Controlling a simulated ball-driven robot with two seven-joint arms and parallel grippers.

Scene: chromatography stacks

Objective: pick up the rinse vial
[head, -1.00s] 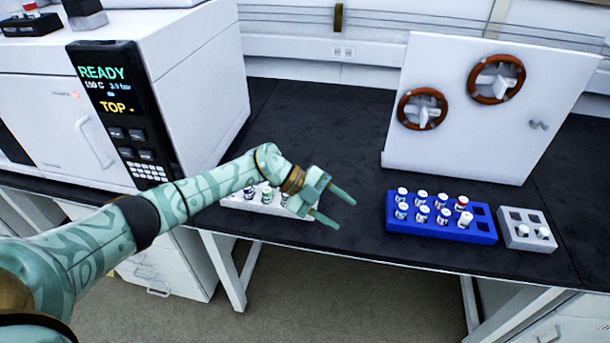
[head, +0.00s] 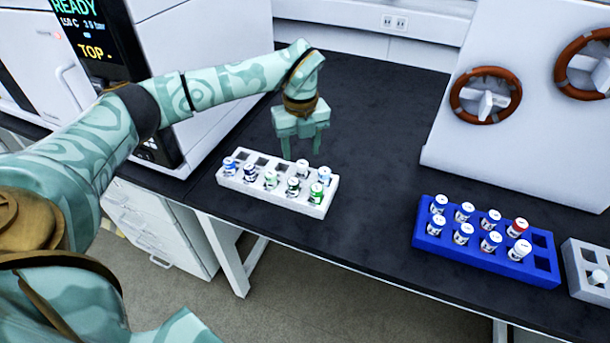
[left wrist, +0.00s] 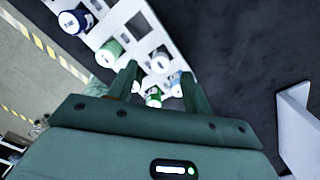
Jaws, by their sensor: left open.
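A white rack (head: 232,184) holds several small vials with blue, green and white caps; no label that I can read marks the rinse vial. My left gripper (head: 302,150) is open and points down above the rack's right part. A white-capped vial (head: 302,167) stands in the rack just below its fingers, and a light-blue-capped vial (head: 324,174) is beside it. In the left wrist view the open fingers (left wrist: 158,72) point toward the rack (left wrist: 150,22), with white-topped vials (left wrist: 160,60) between and below them. Nothing is held. My right gripper is out of view.
A blue rack (head: 475,262) with white-capped vials and one red-capped vial stands at the right, beside a grey rack (head: 580,285). A white panel with red-brown handwheels (head: 486,95) stands behind. The dark bench (head: 375,160) between the racks is clear.

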